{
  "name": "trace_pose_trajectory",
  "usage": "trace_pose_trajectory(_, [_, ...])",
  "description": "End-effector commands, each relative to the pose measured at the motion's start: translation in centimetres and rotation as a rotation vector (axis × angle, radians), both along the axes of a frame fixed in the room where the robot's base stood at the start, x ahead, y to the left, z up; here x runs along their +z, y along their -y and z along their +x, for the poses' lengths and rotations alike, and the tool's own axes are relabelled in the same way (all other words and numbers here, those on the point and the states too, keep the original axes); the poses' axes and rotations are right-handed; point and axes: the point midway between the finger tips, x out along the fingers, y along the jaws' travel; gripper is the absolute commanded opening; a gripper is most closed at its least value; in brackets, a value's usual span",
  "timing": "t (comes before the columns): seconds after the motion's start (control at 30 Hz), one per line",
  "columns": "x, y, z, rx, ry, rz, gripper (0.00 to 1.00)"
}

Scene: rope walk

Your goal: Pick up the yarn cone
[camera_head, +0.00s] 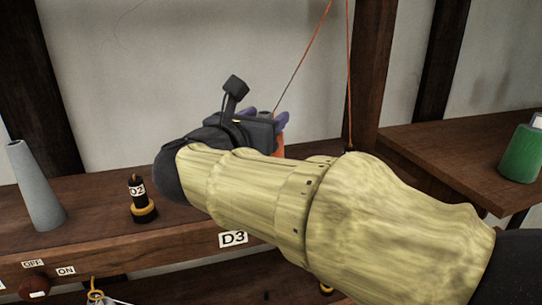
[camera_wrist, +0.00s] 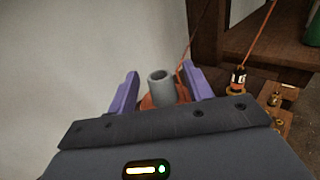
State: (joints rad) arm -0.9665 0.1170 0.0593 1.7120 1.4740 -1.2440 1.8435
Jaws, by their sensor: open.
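An orange yarn cone with a grey tube top (camera_wrist: 162,88) stands between the purple fingers of my gripper (camera_wrist: 160,76) in the wrist view. The fingers are open, one on each side of it, and I cannot tell whether either touches it. Its lower part is hidden by the gripper body. In the head view a strip of the orange cone (camera_head: 278,143) shows behind my gripper (camera_head: 280,119), whose body and my arm hide most of it. An orange thread rises from beside it.
On the bench (camera_head: 90,215) stand a tall grey cone (camera_head: 36,188) and a black post marked 02 (camera_head: 138,203). A green cone (camera_head: 521,150) stands on a side table (camera_head: 440,155) at right. A dark upright (camera_head: 370,75) and slanting orange threads (camera_head: 302,52) are near my gripper.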

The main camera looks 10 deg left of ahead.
Motion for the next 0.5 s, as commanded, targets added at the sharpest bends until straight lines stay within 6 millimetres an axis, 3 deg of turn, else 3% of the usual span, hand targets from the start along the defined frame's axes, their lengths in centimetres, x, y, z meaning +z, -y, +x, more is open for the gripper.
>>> trace_pose_trajectory(0.1, [0.01,0.13,0.07,-0.003,0.000,0.000,0.49])
trace_pose_trajectory(0.37, [0.02,0.16,0.09,-0.004,0.000,0.000,0.00])
trace_pose_trajectory(0.5, [0.07,0.15,0.07,-0.003,0.001,0.001,0.00])
